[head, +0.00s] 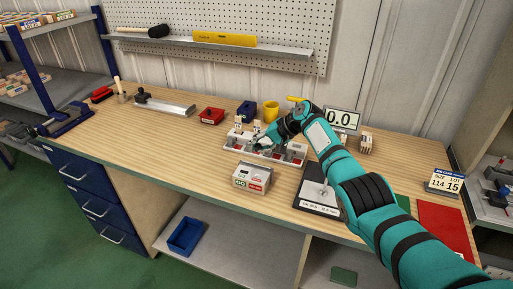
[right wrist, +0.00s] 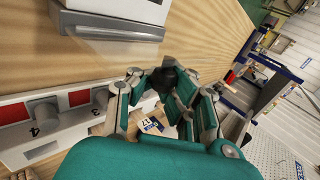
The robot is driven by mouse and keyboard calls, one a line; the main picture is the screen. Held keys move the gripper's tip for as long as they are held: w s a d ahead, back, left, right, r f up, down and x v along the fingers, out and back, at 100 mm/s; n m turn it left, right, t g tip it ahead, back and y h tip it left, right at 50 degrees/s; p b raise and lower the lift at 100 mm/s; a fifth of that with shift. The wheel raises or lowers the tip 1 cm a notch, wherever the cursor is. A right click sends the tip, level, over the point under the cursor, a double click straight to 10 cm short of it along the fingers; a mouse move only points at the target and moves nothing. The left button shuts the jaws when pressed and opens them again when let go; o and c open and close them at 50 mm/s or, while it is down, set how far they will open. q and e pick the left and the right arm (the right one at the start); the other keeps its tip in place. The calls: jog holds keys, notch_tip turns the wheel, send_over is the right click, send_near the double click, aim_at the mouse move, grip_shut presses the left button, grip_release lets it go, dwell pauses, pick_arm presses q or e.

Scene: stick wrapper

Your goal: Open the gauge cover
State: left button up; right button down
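A long white fixture (head: 241,145) with red patches lies on the wooden bench in the head view. Its white body with red squares and grey round posts runs along the left of the right wrist view (right wrist: 70,118). My right gripper (head: 262,145) is low over the middle of this fixture and hides part of it. In the right wrist view its fingers (right wrist: 164,80) curve in towards each other, with something dark between or at the tips. I cannot tell whether they grip anything. I cannot make out which part is the gauge cover. My left gripper is out of view.
A white GO/NO-GO box (head: 252,177) stands in front of the fixture. A display reading 0.0 (head: 342,120) is behind my right arm. The bench's left front is clear.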

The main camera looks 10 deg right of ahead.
jog(key=shift+w+d+r, duration=0.3)
jog(key=shift+d+r, duration=0.1)
jog(key=shift+r, duration=0.1)
jog(key=c, duration=1.8)
grip_release()
jog(key=shift+d, duration=0.1)
jog(key=o, duration=0.5)
jog(key=shift+s+d, duration=0.3)
jog(key=shift+o, duration=0.8)
jog(key=shift+s, duration=0.1)
jog(key=shift+a+f, duration=0.25)
jog(key=shift+a, duration=0.2)
jog(key=v, duration=1.2)
jog(key=shift+d, duration=0.1)
